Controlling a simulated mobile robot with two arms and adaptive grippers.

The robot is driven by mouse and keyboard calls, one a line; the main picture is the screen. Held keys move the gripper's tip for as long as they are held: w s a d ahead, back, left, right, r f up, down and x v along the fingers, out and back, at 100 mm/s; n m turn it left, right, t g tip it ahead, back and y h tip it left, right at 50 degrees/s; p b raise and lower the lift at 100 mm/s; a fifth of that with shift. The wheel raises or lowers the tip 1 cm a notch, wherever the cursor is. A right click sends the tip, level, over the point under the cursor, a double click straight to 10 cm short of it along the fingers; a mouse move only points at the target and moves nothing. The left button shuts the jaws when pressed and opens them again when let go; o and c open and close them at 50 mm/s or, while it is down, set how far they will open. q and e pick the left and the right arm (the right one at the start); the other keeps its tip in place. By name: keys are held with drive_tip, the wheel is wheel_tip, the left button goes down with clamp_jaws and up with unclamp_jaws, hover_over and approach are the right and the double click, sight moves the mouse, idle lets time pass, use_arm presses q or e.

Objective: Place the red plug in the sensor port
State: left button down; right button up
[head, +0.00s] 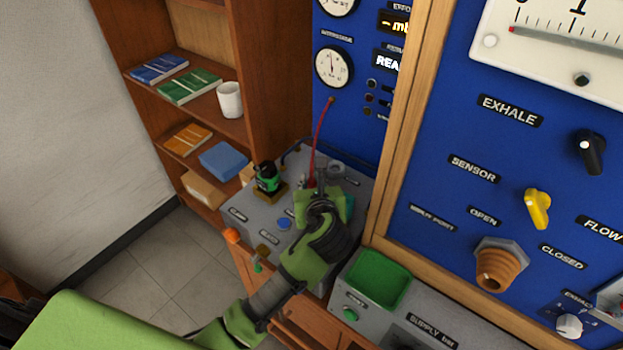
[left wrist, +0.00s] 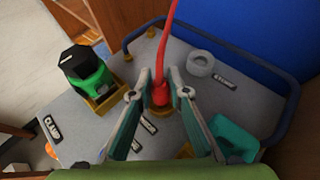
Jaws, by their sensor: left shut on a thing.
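My left gripper (head: 316,188) is over the grey bench unit, its fingers pointing down at it. In the left wrist view its two fingers (left wrist: 160,93) are closed around the red plug (left wrist: 160,94). A red hose (left wrist: 168,45) rises from the plug; in the head view the hose (head: 322,130) runs up to the blue panel. Whether the plug touches the surface below is unclear. On the blue panel are a SENSOR label (head: 473,168), a yellow knob (head: 537,208) and a small label (head: 433,218) ending in PORT. I cannot make out the sensor port opening. My right gripper is not in view.
The grey unit holds a green bottle with a black cap (left wrist: 88,72), a grey ring (left wrist: 201,64) and a teal tray (left wrist: 234,139). A green tray (head: 380,279) and an orange-brown fitting (head: 497,265) are to the right. A wooden post (head: 405,110) divides the blue panels.

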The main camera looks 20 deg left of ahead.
use_arm(q)
drive_tip(key=c, duration=1.9)
unclamp_jaws()
drive_tip(key=shift+s+d+r, duration=0.1)
drive_tip(key=shift+s+r, duration=0.05)
drive_tip(key=b+v, duration=0.1)
drive_tip(key=v, duration=1)
drive_tip(key=shift+s+d+r, duration=0.1)
drive_tip(key=shift+s+d, duration=0.05)
drive_tip(key=shift+s, duration=0.1)
